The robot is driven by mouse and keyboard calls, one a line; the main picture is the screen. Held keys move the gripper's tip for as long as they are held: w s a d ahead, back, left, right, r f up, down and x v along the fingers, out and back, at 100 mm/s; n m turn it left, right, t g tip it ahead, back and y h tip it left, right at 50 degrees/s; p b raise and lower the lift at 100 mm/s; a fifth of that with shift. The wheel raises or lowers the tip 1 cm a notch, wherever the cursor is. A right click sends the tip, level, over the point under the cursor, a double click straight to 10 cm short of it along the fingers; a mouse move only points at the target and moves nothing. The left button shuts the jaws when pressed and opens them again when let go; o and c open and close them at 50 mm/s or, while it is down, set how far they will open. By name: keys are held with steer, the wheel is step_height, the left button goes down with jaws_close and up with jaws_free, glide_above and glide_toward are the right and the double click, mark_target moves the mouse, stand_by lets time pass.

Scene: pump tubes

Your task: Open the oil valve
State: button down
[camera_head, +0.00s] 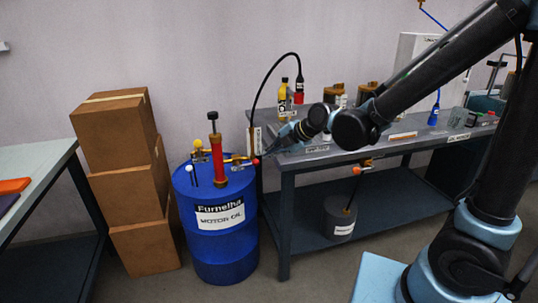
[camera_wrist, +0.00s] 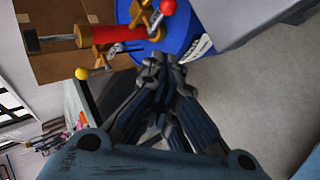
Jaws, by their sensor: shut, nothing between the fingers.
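A blue motor oil drum (camera_head: 222,250) stands on the floor with a red hand pump (camera_head: 217,160) upright on its lid. Brass valve fittings at the pump carry ball-ended handles: a yellow ball (camera_head: 197,144), a white ball (camera_head: 188,168) and a red ball (camera_head: 257,161). Which one is the oil valve I cannot tell. My gripper (camera_head: 266,153) is close to the red ball at the drum's right side. In the wrist view my gripper (camera_wrist: 152,62) is shut and empty; the red ball (camera_wrist: 167,7) and yellow ball (camera_wrist: 81,73) lie beyond its fingertips, apart from them.
A grey workbench (camera_head: 370,147) with bottles and containers stands right of the drum. A dark hose (camera_head: 265,82) arches above the drum's right side. Stacked cardboard boxes (camera_head: 125,178) stand to the left, beside another table (camera_head: 30,165). A grey canister (camera_head: 340,219) sits on the bench's lower shelf.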

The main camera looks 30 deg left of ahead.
mark_target(258, 163)
steer(key=shift+w+d+x, duration=0.1)
steer(key=shift+w+x, duration=0.35)
steer(key=shift+x, duration=1.5)
steer(key=shift+w+d+x, duration=0.1)
steer(key=shift+w+x, duration=0.35)
steer(key=shift+x, duration=1.55)
steer(key=shift+w+d+x, duration=0.1)
steer(key=shift+w+x, duration=0.3)
steer(key=shift+x, duration=1.55)
steer(key=shift+f, duration=0.15)
steer(key=shift+w+f, duration=0.3)
steer(key=shift+f, duration=0.15)
steer(key=shift+s+d, duration=0.1)
steer(key=shift+s, duration=0.05)
